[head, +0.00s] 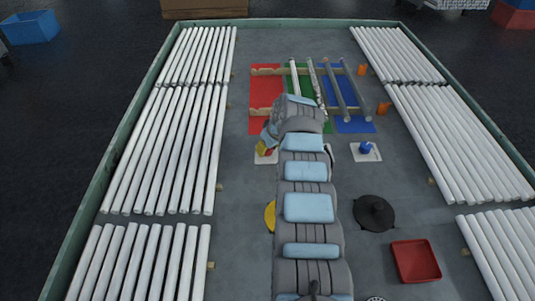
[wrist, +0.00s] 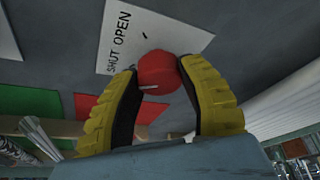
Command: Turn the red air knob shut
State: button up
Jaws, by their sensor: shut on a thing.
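The red air knob (wrist: 158,72) shows in the wrist view between the two yellow fingers of my gripper (wrist: 160,67), which is shut on it. A pale pointer-like mark sticks out on the knob's lower left side. The knob stands on a white plate (wrist: 185,28) lettered SHUT and OPEN, with a small dark tick on it. In the head view the plate (head: 262,159) lies left of my arm, and my gripper (head: 264,148) is over it. My arm and fingers hide most of the knob there.
A blue knob (head: 366,148) stands on another white plate to the right. Glass tubes (head: 355,92) lie across wooden rests over red, green and blue mats. Racks of white tubes (head: 165,145) line both sides. A black disc (head: 373,213) and red tray (head: 416,261) lie front right.

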jog(key=shift+f+n+b, duration=0.1)
jog(key=shift+n+b, duration=0.3)
jog(key=shift+b, duration=0.3)
jog(key=o, duration=1.2)
jog(key=shift+v, duration=0.9)
jog(key=v, duration=1)
jog(key=shift+w+d, duration=0.15)
jog(key=shift+d, duration=0.05)
jog(key=shift+r, duration=0.25)
